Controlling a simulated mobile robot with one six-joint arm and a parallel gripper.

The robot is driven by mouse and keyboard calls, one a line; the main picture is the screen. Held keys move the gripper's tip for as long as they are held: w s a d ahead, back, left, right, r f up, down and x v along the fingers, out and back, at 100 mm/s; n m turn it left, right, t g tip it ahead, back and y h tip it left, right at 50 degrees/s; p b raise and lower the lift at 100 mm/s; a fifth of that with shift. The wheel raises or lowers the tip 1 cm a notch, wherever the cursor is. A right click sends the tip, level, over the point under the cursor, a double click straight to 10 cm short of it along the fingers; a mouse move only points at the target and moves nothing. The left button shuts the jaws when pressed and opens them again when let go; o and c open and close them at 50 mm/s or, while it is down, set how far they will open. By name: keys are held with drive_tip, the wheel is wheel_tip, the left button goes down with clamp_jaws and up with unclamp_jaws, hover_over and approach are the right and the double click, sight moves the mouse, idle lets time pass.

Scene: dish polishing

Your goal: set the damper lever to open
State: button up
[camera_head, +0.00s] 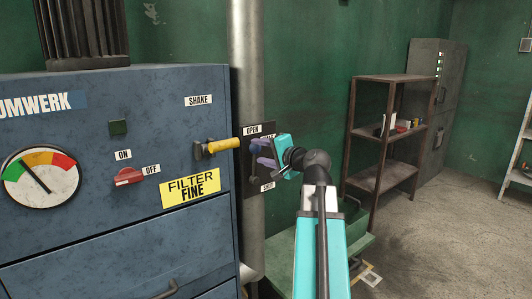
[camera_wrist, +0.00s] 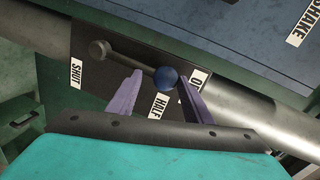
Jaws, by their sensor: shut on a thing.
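The damper lever (camera_wrist: 130,61) is a dark bar on a dark plate (camera_wrist: 88,80), running from a round grey pivot to a blue ball knob (camera_wrist: 166,77). In the wrist view the knob lies near the OPEN label (camera_wrist: 198,82), between it and the HALF label (camera_wrist: 160,106). The SHUT label (camera_wrist: 76,73) is at the plate's far left. My gripper (camera_wrist: 160,79) has its purple fingers on either side of the lever's knob end and is shut on it. In the head view my gripper (camera_head: 258,152) partly hides the plate, the knob and the HALF label.
A blue cabinet (camera_head: 100,220) with a yellow handle (camera_head: 222,145), red switch (camera_head: 128,176) and gauge (camera_head: 41,178) stands left of the plate. A vertical pipe (camera_head: 246,70) runs behind the plate. A shelf (camera_head: 390,135) stands at the right, with open floor before it.

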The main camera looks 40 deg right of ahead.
drive_tip(key=shift+a+f, duration=0.15)
drive_tip(key=shift+f, duration=0.65)
drive_tip(key=shift+c, duration=0.2)
drive_tip(key=o, duration=1.3)
drive_tip(key=shift+w, duration=0.1)
drive_tip(key=o, duration=0.7)
drive_tip(key=shift+w+f, duration=0.15)
drive_tip(key=shift+w, duration=0.15)
drive_tip(key=shift+s+a+r+b, duration=0.1)
drive_tip(key=shift+s+r+b, duration=0.45)
drive_tip(key=shift+s, duration=1.75)
drive_tip(key=shift+s+a+r+b, duration=0.1)
drive_tip(key=shift+s+r+b, duration=0.4)
drive_tip(key=shift+s, duration=1.85)
drive_tip(key=shift+s+a+r+b, duration=0.1)
drive_tip(key=shift+s+r+b, duration=0.45)
drive_tip(key=shift+s, duration=1.75)
